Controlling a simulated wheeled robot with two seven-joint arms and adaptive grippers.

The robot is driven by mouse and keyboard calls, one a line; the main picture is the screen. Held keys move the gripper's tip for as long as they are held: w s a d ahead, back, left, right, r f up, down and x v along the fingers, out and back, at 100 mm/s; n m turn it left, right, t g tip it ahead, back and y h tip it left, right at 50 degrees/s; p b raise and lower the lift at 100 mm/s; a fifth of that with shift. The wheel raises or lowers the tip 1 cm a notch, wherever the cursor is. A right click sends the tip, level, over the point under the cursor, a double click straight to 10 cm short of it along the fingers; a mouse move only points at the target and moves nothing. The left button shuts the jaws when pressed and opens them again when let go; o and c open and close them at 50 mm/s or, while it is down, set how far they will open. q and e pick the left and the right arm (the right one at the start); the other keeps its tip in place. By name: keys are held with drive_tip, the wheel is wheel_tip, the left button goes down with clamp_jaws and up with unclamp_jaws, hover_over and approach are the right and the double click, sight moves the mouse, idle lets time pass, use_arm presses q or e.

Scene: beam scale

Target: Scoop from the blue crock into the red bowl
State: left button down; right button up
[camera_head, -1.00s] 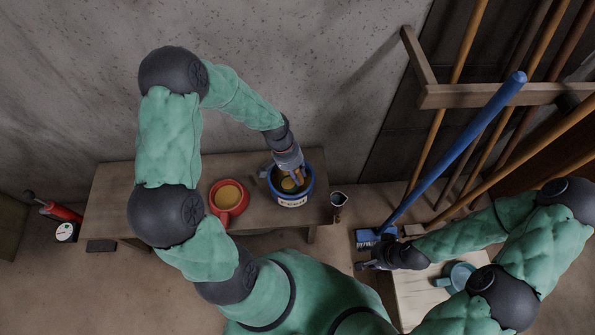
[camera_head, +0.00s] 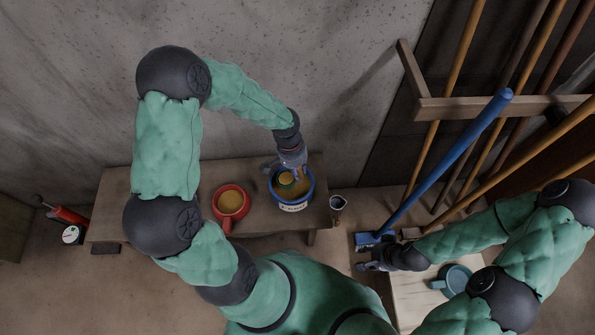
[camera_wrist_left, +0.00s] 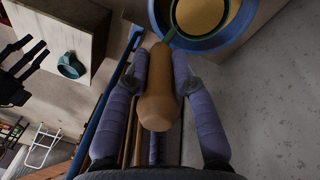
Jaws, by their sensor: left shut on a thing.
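The blue crock (camera_head: 293,207) stands on the wooden bench with yellow-tan contents inside. The red bowl (camera_head: 218,214) stands to its left and also holds tan contents. My left gripper (camera_head: 292,165) is above the crock, shut on the wooden handle of a scoop. In the left wrist view the handle (camera_wrist_left: 158,105) sits between both fingers (camera_wrist_left: 159,65), and the scoop's green cup (camera_wrist_left: 173,20) shows tan contents. The cup is within the crock's rim; its exact height there is unclear. My right gripper (camera_head: 366,259) is empty beside the small table, its fingers apart.
A blue-handled broom (camera_head: 450,155) leans on a rack of poles. A teal mug (camera_head: 457,280) is on the small table by my right arm. Bare bench lies around the bowl.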

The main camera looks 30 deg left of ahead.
use_arm(q)
drive_tip(key=shift+y, duration=0.8)
drive_tip(key=shift+r+p, duration=0.95)
drive_tip(key=shift+r, duration=2.2)
drive_tip(key=c, duration=1.9)
unclamp_jaws()
clamp_jaws()
drive_tip(key=shift+w, duration=0.1)
